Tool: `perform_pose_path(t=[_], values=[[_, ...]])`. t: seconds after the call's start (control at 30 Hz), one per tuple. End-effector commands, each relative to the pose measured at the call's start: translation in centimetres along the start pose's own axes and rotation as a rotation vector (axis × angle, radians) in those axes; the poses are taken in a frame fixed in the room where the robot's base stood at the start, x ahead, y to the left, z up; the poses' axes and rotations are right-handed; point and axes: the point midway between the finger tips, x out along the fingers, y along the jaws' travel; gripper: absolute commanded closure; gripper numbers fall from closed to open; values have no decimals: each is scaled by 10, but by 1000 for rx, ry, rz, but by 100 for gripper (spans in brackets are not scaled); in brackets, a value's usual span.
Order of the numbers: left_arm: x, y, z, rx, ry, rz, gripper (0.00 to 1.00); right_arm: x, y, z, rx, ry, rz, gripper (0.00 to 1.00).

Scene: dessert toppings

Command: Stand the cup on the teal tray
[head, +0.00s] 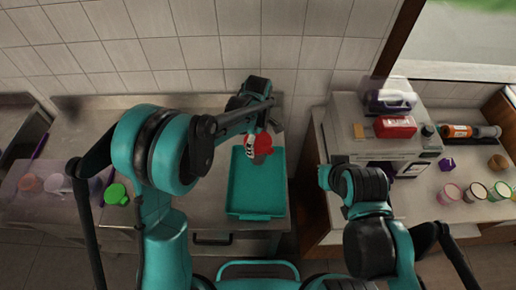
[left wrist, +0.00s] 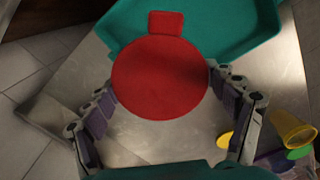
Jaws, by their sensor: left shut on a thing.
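The cup (head: 263,146) has a red lid and a white, printed side. In the head view it appears over the far part of the teal tray (head: 256,213). My left gripper (left wrist: 160,88) is shut on the cup, with a finger on each side of the round red top (left wrist: 160,77). The tray also shows beyond the cup in the left wrist view (left wrist: 250,22). The cup's base is hidden there, and I cannot tell whether it touches the tray. My right arm is at the right in the head view, but its gripper fingers do not show.
The tray's near part is bare. A green-topped container (head: 116,194) stands on the left counter. On the right, a machine (head: 385,135) carries a purple bottle (head: 390,100) and a red box (head: 395,127). Several small cups stand on the right counter.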

Motion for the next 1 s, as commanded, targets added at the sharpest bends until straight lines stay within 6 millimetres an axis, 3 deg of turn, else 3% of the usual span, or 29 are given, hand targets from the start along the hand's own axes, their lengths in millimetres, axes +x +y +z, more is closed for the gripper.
perform_pose_path(t=[0.33, 0.73, 0.77, 0.8, 1.0], values=[[39, 1, -2, 1, 0, 0, 50, 5, 0, 3, 0, 0, 0, 100], [46, 1, -1, 1, 0, 0, 50, 8, 0, 6, 0, 0, 0, 100], [45, 1, -1, 1, 0, 0, 7, 7, 0, 5, 0, 0, 0, 100], [44, 1, -1, 1, 0, 0, 0, 7, 0, 5, 0, 0, 0, 100], [44, 1, -1, 1, 0, 0, 0, 7, 0, 5, 0, 0, 0, 100]])
